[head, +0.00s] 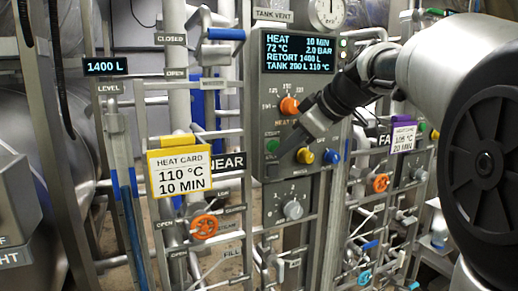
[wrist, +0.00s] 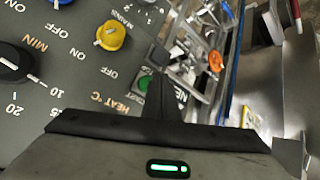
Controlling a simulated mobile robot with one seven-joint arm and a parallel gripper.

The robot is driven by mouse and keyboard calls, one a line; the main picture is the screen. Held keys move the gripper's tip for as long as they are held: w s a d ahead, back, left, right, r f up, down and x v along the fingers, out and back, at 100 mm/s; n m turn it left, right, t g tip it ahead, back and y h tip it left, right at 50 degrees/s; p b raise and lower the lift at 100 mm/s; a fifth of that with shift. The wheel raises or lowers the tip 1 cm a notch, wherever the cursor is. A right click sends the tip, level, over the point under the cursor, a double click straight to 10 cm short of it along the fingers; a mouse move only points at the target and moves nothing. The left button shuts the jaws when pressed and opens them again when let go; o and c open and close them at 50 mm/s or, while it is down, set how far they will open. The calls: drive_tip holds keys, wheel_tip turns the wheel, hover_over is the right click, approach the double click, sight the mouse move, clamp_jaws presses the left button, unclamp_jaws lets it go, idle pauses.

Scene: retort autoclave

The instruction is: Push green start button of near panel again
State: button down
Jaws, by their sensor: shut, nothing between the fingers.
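The near panel (head: 262,95) stands in the middle of the head view, beside a "NEAR" sign (head: 228,162). Its green start button (head: 272,145) is at the panel's lower left; it also shows in the wrist view (wrist: 145,83), partly behind the finger. My gripper (head: 281,156) is shut and empty, its tip close to the green button, just below and right of it in the head view. In the wrist view the shut fingers (wrist: 160,80) overlap the button's edge. I cannot tell whether they touch it. The panel's display (head: 299,52) reads "HEAT 10 MIN, 72 °C, 2.0 BAR".
A yellow knob (head: 305,156), blue knob (head: 331,157) and orange knob (head: 290,106) surround the gripper. A yellow-framed heat card (head: 180,176), "110 °C 10 MIN", hangs left. Pipes and an orange valve wheel (head: 204,227) stand below left. The far panel (head: 418,150) is at right.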

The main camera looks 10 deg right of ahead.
drive_tip(key=shift+s+d+b, duration=0.25)
drive_tip(key=shift+s+b, duration=0.2)
drive_tip(key=shift+s, duration=0.35)
drive_tip(key=shift+s+d+b, duration=0.25)
drive_tip(key=shift+s+b, duration=0.15)
drive_tip(key=shift+s, duration=0.35)
drive_tip(key=shift+s+d+b, duration=0.25)
drive_tip(key=shift+s+b, duration=0.2)
drive_tip(key=shift+s, duration=0.35)
